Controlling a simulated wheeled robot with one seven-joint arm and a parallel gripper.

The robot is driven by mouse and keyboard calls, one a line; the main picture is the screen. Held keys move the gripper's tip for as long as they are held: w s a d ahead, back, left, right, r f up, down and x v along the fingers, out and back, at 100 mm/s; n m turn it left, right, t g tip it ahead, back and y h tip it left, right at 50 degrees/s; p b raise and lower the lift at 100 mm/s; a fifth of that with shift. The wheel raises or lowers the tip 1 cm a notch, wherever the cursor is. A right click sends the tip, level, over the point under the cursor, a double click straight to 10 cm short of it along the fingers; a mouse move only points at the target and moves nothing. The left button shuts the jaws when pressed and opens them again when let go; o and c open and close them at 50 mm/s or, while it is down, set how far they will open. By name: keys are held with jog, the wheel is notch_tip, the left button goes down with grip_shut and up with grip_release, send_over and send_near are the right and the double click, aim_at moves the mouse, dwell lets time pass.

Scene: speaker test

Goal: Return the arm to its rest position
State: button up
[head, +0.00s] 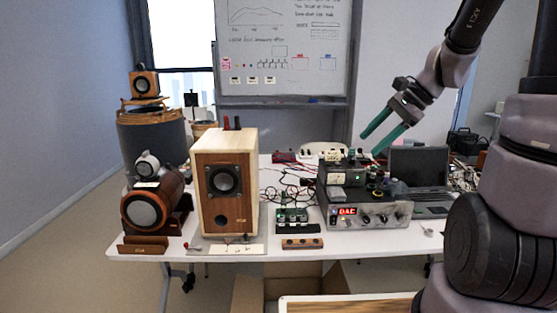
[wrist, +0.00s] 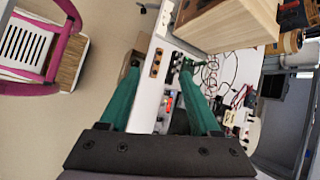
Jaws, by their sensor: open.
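My gripper (head: 384,133) has two green fingers, spread apart with nothing between them. In the head view it hangs in the air above the right part of the white table, over the amplifier. My arm runs up from it to the top right of the picture. In the wrist view my gripper (wrist: 160,85) shows its two fingers wide apart, pointing over the table's front edge. The amplifier (head: 368,215) has a lit red display and knobs. The gripper is apart from everything on the table.
The white table (head: 180,248) bears a wooden speaker (head: 224,180), a round brown speaker (head: 146,213), a green circuit board (head: 292,216), tangled cables and a laptop (head: 420,165). A whiteboard (head: 282,45) stands behind. A pink-framed chair (wrist: 50,50) stands on open floor.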

jog(key=s+r+n+t+h, duration=0.4)
jog(key=s+r+n, duration=0.6)
jog(key=s, duration=0.3)
jog(key=shift+s+d+r+h, duration=0.25)
jog(key=shift+r+h, duration=0.1)
jog(key=shift+h, duration=0.15)
jog(key=shift+w, duration=0.1)
